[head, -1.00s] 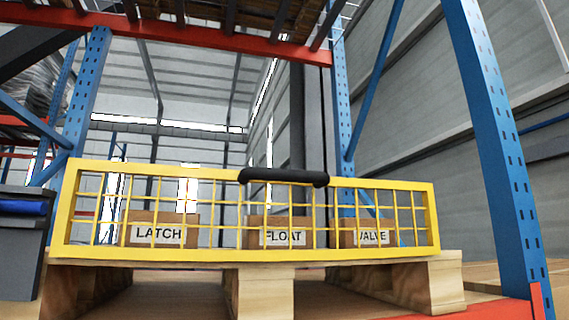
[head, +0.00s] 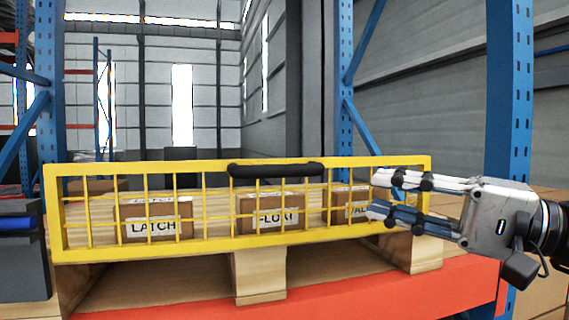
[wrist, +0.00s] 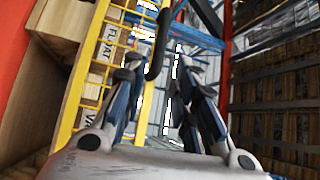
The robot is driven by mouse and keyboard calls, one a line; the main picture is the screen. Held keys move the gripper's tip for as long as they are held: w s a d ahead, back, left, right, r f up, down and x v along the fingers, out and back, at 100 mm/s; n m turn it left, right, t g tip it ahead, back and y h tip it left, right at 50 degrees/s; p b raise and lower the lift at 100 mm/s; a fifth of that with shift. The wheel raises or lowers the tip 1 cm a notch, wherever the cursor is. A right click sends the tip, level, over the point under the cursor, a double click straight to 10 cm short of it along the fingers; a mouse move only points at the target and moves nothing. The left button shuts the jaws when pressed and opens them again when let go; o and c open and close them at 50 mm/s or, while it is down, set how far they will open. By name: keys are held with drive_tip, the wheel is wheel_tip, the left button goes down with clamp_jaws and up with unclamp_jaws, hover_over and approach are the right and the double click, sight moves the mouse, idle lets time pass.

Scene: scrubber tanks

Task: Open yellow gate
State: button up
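The yellow gate (head: 100,249) is a wire-mesh panel standing upright along the front of a wooden pallet in the head view. A black handle (head: 276,170) sits on the middle of its top rail. My gripper (head: 373,194) is at the gate's right end, in front of the mesh, its fingers pointing left. The fingers are apart and empty, to the right of the handle and not touching it. In the wrist view, the gate (wrist: 84,80) and its handle (wrist: 158,45) show beyond the spread fingers (wrist: 160,50).
Behind the mesh are cardboard boxes labelled LATCH (head: 154,222), FLOAT (head: 272,216) and VALVE, the last partly hidden by my gripper. Blue rack uprights (head: 508,100) stand at both sides. An orange beam (head: 380,295) runs below the pallet (head: 258,275). A dark bin (head: 22,265) is at left.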

sight(290, 173)
drive_tip(key=p+x, duration=0.3)
drive_tip(key=x, duration=1.4)
drive_tip(key=shift+a+r+p, duration=0.2)
drive_tip(key=shift+a+p, duration=0.05)
drive_tip(key=shift+p, duration=0.1)
drive_tip(key=shift+c, duration=0.2)
clamp_jaws()
